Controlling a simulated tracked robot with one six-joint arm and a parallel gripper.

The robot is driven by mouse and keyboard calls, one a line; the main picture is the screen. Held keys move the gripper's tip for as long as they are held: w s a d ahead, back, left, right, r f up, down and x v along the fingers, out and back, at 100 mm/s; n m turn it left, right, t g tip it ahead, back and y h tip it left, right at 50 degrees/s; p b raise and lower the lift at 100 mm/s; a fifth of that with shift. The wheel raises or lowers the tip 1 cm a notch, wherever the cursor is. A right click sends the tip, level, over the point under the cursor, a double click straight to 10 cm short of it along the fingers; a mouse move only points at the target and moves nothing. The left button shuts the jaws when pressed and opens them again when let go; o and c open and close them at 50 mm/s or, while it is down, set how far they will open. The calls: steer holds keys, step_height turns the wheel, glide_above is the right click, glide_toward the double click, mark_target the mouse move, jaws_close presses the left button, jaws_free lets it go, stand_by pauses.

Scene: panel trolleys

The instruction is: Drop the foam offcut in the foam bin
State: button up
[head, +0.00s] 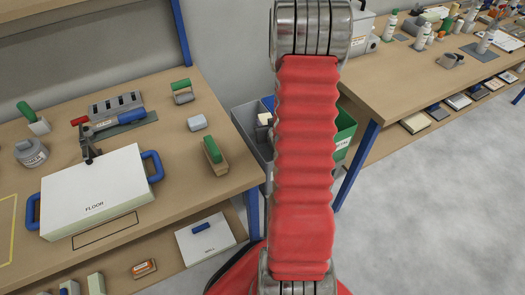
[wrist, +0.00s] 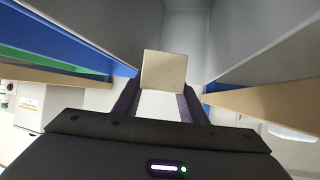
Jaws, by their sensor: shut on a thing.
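The foam offcut looks like a small cream block (wrist: 164,70) in the wrist view. My gripper (wrist: 162,100) is shut on it, with one dark finger on each side. In the head view my red arm hides most of the gripper. A small pale block shows at the arm's left edge, over the bins; I cannot tell if it is the same piece. A grey bin (head: 246,140), a blue bin (head: 267,102) and a green bin (head: 346,133) stand between the benches, partly behind the arm. I cannot read which is the foam bin.
The left bench (head: 175,165) holds a white FLOOR panel (head: 97,190) with blue handles, a green-handled brush (head: 214,157) and other tools. The right bench (head: 400,75) carries bottles and tools. The grey floor (head: 440,220) at right is clear.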

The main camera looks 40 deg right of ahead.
steer(key=o, duration=0.9)
steer(key=shift+o, duration=0.9)
steer(key=shift+d, duration=0.1)
